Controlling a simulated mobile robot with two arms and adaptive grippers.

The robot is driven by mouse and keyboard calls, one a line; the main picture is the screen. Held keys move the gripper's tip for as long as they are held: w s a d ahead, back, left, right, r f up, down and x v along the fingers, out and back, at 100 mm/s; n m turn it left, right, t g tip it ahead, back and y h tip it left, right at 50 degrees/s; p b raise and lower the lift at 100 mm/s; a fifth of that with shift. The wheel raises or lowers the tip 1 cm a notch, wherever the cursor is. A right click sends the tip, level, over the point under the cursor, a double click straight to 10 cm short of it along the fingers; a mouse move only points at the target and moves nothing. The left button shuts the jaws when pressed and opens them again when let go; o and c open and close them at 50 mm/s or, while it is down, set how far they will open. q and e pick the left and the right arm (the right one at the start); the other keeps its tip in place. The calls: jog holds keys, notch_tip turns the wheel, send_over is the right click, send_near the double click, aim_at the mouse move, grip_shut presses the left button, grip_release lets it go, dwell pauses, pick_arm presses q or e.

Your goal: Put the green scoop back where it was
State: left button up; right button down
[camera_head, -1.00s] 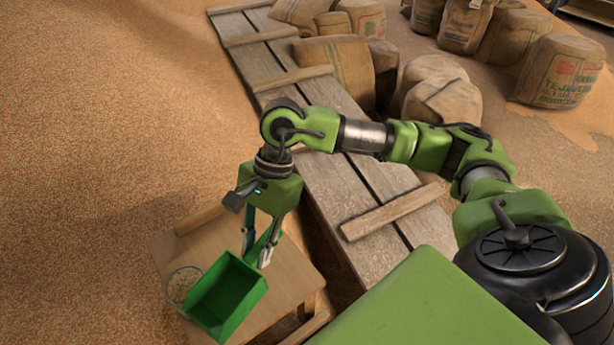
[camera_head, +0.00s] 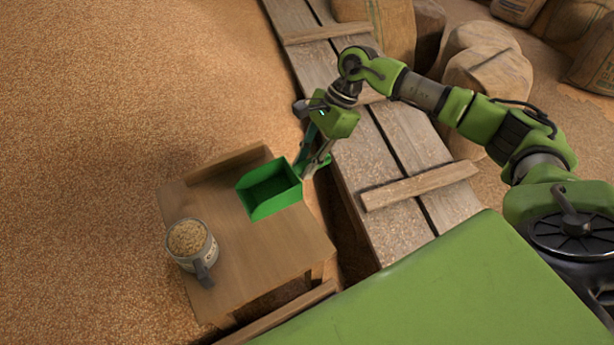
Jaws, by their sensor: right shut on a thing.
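The green scoop (camera_head: 270,190) is an open, box-shaped scoop at the upper right of the small wooden table (camera_head: 250,250). Its tray looks empty. My right gripper (camera_head: 311,170) is shut on the scoop at its upper right side, where the handle is mostly hidden by the fingers. I cannot tell whether the scoop touches the tabletop or hangs just above it. My left gripper does not show.
A mug (camera_head: 192,247) full of grain stands at the table's left edge. Loose grain (camera_head: 120,120) covers the floor at left. A plank walkway (camera_head: 375,165) runs beside the table. Several sacks (camera_head: 485,75) lie at the upper right.

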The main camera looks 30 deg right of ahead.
aim_at(287, 180)
jog(key=shift+w+d+f, duration=0.2)
jog(key=shift+w+f, duration=0.15)
jog(key=shift+f, duration=0.15)
jog(key=f, duration=0.1)
jog(key=f+b, duration=0.1)
jog(key=f, duration=0.1)
jog(key=shift+w+d+f+b, duration=0.25)
jog(key=shift+f+b, duration=0.15)
jog(key=shift+f, duration=0.15)
jog(key=c, duration=1.8)
grip_release()
